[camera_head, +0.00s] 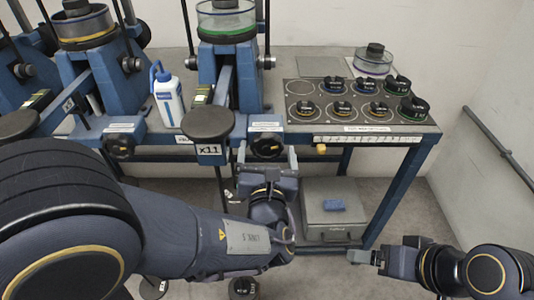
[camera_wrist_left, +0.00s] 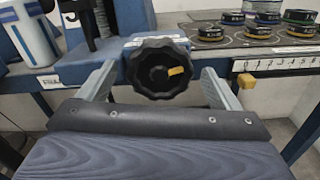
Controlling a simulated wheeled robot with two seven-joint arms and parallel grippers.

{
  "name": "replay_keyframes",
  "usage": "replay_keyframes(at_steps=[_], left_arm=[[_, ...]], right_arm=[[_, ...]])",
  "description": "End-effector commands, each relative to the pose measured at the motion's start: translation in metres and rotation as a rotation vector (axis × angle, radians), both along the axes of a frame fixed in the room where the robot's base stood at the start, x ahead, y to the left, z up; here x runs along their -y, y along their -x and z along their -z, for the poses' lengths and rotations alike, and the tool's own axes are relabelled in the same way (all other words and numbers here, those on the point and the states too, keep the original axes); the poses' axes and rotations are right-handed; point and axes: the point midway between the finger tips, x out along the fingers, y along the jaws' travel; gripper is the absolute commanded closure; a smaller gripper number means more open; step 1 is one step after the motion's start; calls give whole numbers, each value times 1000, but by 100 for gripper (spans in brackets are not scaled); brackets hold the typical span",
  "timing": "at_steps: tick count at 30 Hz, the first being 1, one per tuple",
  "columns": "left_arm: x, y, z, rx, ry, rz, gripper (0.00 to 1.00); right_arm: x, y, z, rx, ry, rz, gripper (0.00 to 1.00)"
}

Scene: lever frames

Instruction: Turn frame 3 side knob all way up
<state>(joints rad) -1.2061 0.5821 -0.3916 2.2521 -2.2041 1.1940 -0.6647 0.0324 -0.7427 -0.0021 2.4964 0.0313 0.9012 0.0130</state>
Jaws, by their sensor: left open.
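A black lobed side knob (camera_head: 267,147) is on the front of the rightmost blue lever frame (camera_head: 247,80). In the left wrist view the knob (camera_wrist_left: 150,72) faces me, with a yellow mark right of its centre. My left gripper (camera_head: 266,160) is open, and its fingers (camera_wrist_left: 158,70) stand on the left and right of the knob. I cannot tell whether they touch it. Another black side knob (camera_head: 121,146) is on the frame to the left. My right gripper (camera_head: 364,257) is low at the right, away from the frames, and its jaw opening is unclear.
A round black pad with an x11 tag (camera_head: 209,122) stands close left of my left gripper. A white-blue bottle (camera_head: 167,97) is on the bench. A dark panel with several weights (camera_head: 360,108) lies to the right. A grey case (camera_head: 333,215) sits under the bench.

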Motion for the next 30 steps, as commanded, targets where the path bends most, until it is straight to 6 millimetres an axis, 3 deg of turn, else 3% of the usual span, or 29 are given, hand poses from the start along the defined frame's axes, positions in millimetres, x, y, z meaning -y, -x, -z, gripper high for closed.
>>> replay_keyframes(at_steps=[4, 14, 19, 25, 26, 30], left_arm=[[0, 0, 0, 0, 0, 0, 18], [0, 0, 0, 0, 0, 0, 60], [0, 0, -2, -2, -61, -2, 60], [0, 0, 0, 0, -63, -1, 60], [0, 0, 0, 0, -63, -1, 36], [0, 1, 0, 0, -63, -1, 17]], right_arm=[[0, 0, 0, 0, 0, 0, 18], [0, 0, 0, 0, 0, 0, 18], [0, 0, -9, 0, 0, 0, 18], [0, 0, -6, 0, 0, 0, 18], [0, 0, -6, 0, 0, 0, 18], [0, 0, -6, 0, 0, 0, 18]])
